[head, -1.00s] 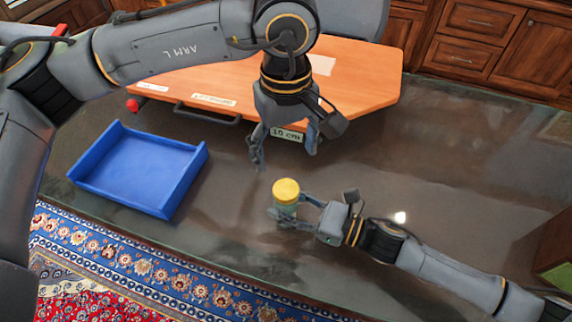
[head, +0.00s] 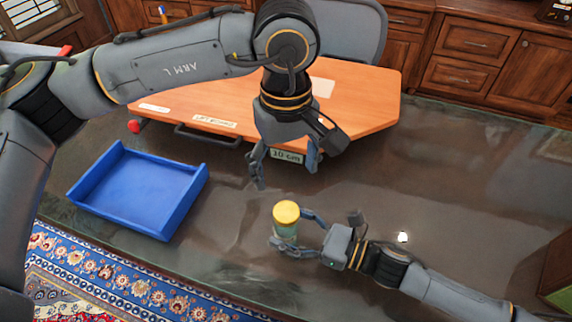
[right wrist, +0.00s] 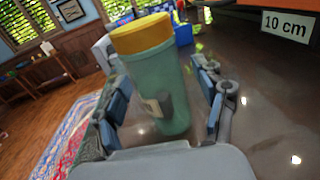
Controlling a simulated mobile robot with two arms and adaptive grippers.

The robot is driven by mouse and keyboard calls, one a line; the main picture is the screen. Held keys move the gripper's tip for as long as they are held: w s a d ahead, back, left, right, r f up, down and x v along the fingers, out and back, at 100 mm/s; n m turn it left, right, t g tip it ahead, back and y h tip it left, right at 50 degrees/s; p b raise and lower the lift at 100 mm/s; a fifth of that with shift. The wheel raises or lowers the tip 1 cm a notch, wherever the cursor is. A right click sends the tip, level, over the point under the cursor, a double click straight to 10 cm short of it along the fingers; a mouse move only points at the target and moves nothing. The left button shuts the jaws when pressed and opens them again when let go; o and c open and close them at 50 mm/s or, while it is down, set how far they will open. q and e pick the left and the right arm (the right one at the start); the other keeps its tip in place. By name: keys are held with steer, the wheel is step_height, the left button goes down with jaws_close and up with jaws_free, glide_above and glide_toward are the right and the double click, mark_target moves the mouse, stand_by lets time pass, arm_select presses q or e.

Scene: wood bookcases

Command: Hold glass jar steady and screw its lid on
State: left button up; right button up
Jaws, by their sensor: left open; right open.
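The glass jar (head: 285,230) is greenish and stands upright on the dark glossy tabletop, with the yellow lid (head: 286,212) sitting on its top. In the right wrist view the jar (right wrist: 158,95) and lid (right wrist: 141,34) fill the middle, with a small label on the jar's side. I cannot tell how tightly the lid sits. My right gripper (head: 290,229) is open, its fingers on either side of the jar; in the wrist view (right wrist: 160,115) gaps show beside the jar. My left gripper (head: 286,176) is open and empty, pointing down above and behind the jar.
A blue tray (head: 195,190) lies at the left. An orange board (head: 370,95) with paper labels and a "10 cm" tag (head: 287,156) is behind my left gripper. A patterned rug (head: 110,272) lies below the front edge.

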steer(key=v, duration=1.1)
steer(key=shift+s+d, duration=0.1)
steer(key=shift+d, duration=0.15)
steer(key=shift+r, duration=0.1)
